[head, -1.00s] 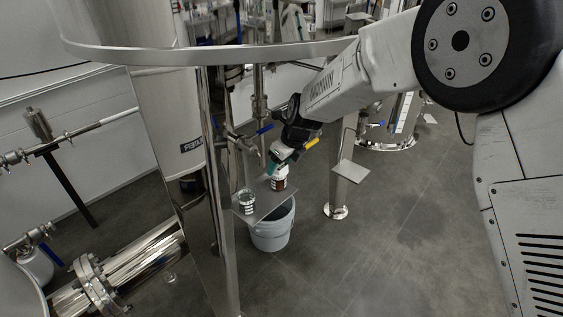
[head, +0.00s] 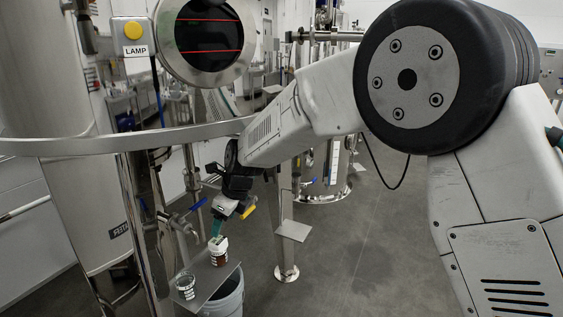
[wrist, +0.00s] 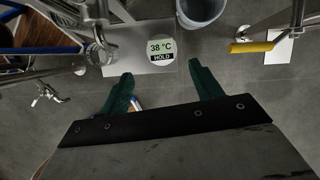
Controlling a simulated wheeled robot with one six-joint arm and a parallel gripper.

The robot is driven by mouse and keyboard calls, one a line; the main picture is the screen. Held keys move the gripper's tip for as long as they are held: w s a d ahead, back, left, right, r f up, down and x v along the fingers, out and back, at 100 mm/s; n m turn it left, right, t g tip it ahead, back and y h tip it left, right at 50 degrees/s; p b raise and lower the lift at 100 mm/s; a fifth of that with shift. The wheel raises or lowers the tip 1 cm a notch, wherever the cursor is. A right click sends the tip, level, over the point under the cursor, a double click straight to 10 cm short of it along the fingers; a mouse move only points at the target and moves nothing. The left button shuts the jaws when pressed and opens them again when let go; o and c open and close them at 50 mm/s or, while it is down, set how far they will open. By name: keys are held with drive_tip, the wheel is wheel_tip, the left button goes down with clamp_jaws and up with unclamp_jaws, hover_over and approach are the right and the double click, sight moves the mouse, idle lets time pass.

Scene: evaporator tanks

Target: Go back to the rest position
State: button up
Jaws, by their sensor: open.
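My gripper (wrist: 160,69) is open and empty, its two green fingers spread apart in the wrist view. In the head view the gripper (head: 216,229) points down close above a brown jar (head: 219,258) with a white top. In the wrist view a round display reading 38 °C HOLD (wrist: 161,50) lies just beyond the fingertips, between them. The jar stands on a small metal shelf (head: 208,278); the shelf also shows in the wrist view (wrist: 140,30).
A clear glass jar (head: 185,287) stands on the same shelf, left of the brown jar. A bucket (head: 228,300) is below. A metal ring rail (head: 110,145), posts and blue-handled valves crowd the left. A yellow LAMP button (head: 133,30) is at upper left.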

drive_tip(key=s+d+r+n+h, duration=0.1)
drive_tip(key=s+d+r+n, duration=0.3)
drive_tip(key=s+d+n, duration=0.3)
drive_tip(key=s+d+r+n+h, duration=0.1)
drive_tip(key=s+d+r+n, duration=0.4)
drive_tip(key=s+d, duration=1)
drive_tip(key=s+d+r+n+h, duration=0.2)
drive_tip(key=s+d+n, duration=0.7)
drive_tip(key=d, duration=1.6)
wheel_tip(320, 180, up, 2)
drive_tip(key=s, duration=0.3)
drive_tip(key=shift+r, duration=0.2)
idle(2.7)
